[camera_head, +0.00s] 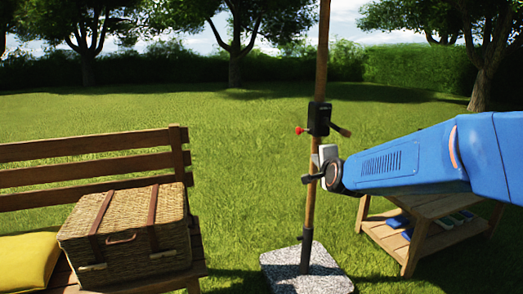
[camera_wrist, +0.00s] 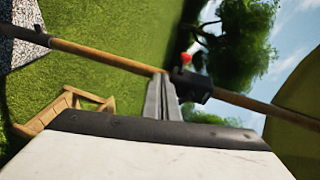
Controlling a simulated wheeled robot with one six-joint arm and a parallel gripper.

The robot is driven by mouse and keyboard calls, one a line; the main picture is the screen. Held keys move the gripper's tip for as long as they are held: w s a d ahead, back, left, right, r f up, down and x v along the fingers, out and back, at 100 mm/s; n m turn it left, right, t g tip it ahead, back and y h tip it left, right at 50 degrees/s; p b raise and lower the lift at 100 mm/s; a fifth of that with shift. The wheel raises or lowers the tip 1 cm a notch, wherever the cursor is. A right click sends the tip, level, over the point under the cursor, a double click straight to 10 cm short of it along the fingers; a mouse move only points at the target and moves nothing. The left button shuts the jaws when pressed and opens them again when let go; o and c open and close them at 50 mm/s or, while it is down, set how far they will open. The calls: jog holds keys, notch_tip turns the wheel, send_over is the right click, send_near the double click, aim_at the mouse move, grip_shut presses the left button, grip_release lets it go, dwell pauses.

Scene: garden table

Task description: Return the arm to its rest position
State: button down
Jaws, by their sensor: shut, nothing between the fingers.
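My arm reaches in from the right in the head view as a blue link, with its wrist beside the wooden parasol pole (camera_head: 322,60). My gripper (camera_wrist: 162,78) shows in the wrist view as two grey fingers, shut together and empty. Their tips are close to the pole (camera_wrist: 110,58); I cannot tell whether they touch it. A black crank housing (camera_head: 319,118) with a red tip and a lever sits on the pole just above my wrist; it also shows right of the fingertips in the wrist view (camera_wrist: 192,86). The fingers are not clearly visible in the head view.
The pole stands in a speckled stone base (camera_head: 285,268). A wooden bench (camera_head: 85,142) on the left holds a wicker hamper (camera_head: 125,225) and a yellow cushion (camera_head: 25,260). A low wooden table (camera_head: 390,236) stands under my arm. The parasol canopy (camera_wrist: 302,95) shows in the wrist view. Open lawn lies behind.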

jog(key=s+d+f+n+g, duration=0.3)
jog(key=s+f+n, duration=0.1)
jog(key=s, duration=1)
jog(key=s+d+f+n+g, duration=0.3)
jog(key=s+f+n+g, duration=0.1)
jog(key=s, duration=1.1)
jog(key=s+d+f+n+g, duration=0.2)
jog(key=s+f+n, duration=0.4)
jog(key=s, duration=0.9)
jog(key=shift+d+n+g+h, duration=0.4)
jog(key=shift+n+g, duration=0.5)
jog(key=shift+n, duration=0.2)
